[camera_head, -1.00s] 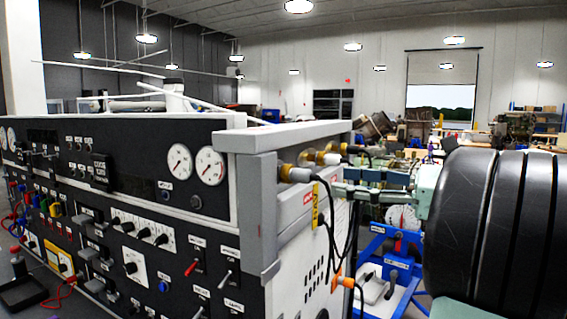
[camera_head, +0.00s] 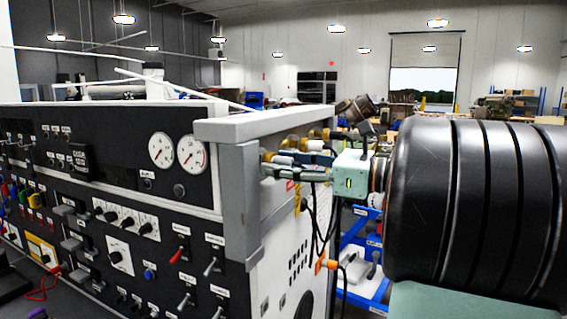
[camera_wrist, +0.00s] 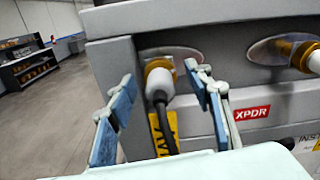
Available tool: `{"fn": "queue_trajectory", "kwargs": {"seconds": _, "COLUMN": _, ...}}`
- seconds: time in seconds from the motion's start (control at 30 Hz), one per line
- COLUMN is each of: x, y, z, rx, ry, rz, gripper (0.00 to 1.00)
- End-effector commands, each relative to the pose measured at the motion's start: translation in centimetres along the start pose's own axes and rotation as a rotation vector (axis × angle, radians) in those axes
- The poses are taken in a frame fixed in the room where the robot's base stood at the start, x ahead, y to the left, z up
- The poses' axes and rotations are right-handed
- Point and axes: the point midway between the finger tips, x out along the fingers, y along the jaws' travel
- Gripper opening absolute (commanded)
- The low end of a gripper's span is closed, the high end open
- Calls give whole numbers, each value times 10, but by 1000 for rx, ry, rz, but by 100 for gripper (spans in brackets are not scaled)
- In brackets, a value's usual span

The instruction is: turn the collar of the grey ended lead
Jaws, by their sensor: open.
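The grey ended lead (camera_wrist: 160,82) shows in the wrist view as a pale grey plug with a black cable hanging down. Its brass collar (camera_wrist: 158,64) sits in a socket on the grey unit. My gripper (camera_wrist: 163,80) is open, with one blue-padded finger left of the plug and one right of it. I cannot tell whether either finger touches it. In the head view my gripper (camera_head: 268,164) reaches left to the unit's side and partly hides the plugs there.
A second brass connector (camera_wrist: 303,54) with a pale end is to the right. A yellow tag (camera_wrist: 162,135) hangs by the cable. The grey unit's frame (camera_head: 240,190) and overhanging top (camera_head: 260,122) are close to my gripper. Open floor (camera_wrist: 60,115) lies left in the wrist view.

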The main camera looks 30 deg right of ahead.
Motion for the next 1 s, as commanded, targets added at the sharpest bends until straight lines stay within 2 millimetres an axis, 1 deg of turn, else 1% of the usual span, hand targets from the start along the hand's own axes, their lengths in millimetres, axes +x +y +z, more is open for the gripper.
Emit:
{"fn": "queue_trajectory", "kwargs": {"seconds": 0.17, "x": 0, "y": 0, "z": 0, "rx": 0, "ry": 0, "rz": 0, "gripper": 47}}
{"fn": "queue_trajectory", "kwargs": {"seconds": 0.2, "x": 0, "y": 0, "z": 0, "rx": 0, "ry": 0, "rz": 0, "gripper": 45}}
{"fn": "queue_trajectory", "kwargs": {"seconds": 0.57, "x": 0, "y": 0, "z": 0, "rx": 0, "ry": 0, "rz": 1, "gripper": 5}}
{"fn": "queue_trajectory", "kwargs": {"seconds": 0.83, "x": 0, "y": 0, "z": -1, "rx": -26, "ry": 0, "rz": 1, "gripper": 4}}
{"fn": "queue_trajectory", "kwargs": {"seconds": 1.0, "x": 1, "y": 1, "z": -3, "rx": -101, "ry": -1, "rz": 3, "gripper": 4}}
